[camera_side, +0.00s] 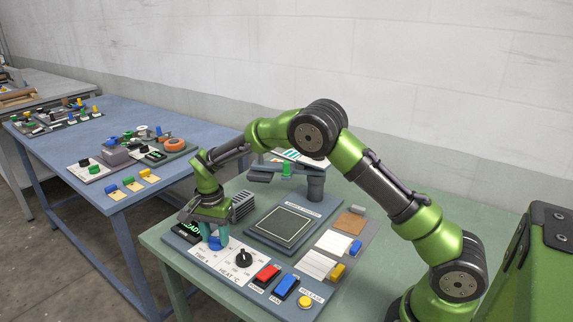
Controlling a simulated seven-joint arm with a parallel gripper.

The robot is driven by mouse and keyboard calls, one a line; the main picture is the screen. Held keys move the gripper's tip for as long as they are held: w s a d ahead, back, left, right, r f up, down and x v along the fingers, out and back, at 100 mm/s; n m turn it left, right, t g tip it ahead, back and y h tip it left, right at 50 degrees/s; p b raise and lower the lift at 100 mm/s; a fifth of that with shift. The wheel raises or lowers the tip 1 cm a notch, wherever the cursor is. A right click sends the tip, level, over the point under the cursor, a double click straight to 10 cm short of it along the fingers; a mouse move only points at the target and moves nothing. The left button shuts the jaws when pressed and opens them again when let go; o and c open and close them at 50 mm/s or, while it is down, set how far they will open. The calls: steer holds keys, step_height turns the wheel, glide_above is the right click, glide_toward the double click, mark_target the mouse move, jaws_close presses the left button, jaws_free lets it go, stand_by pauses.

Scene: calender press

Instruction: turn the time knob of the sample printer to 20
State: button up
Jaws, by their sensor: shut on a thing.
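The sample printer's panel (265,274) lies at the front of the green table. The blue time knob (218,243) stands at the panel's left, above the "TIME s" label. My gripper (215,240) points down over it and is shut on it. The hand and fingers cover most of the knob and its dial, so the pointer and its setting cannot be read. A dark display (187,232) with green text, partly hidden by my gripper, sits just behind and left.
Right of the time knob are a black heat knob (243,259), a red switch (265,274), a blue switch (286,285) and a yellow button (305,301). The printer's flat plate (286,226) and post (315,186) stand behind. A blue table (115,140) with other devices is at left.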

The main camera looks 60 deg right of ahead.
mark_target(216, 238)
steer(key=n, duration=0.6)
steer(key=shift+n, duration=0.3)
steer(key=n, duration=0.3)
steer(key=shift+n, duration=2.1)
steer(key=o, duration=1.1)
step_height(216, 238, up, 17)
steer(key=shift+f, duration=0.1)
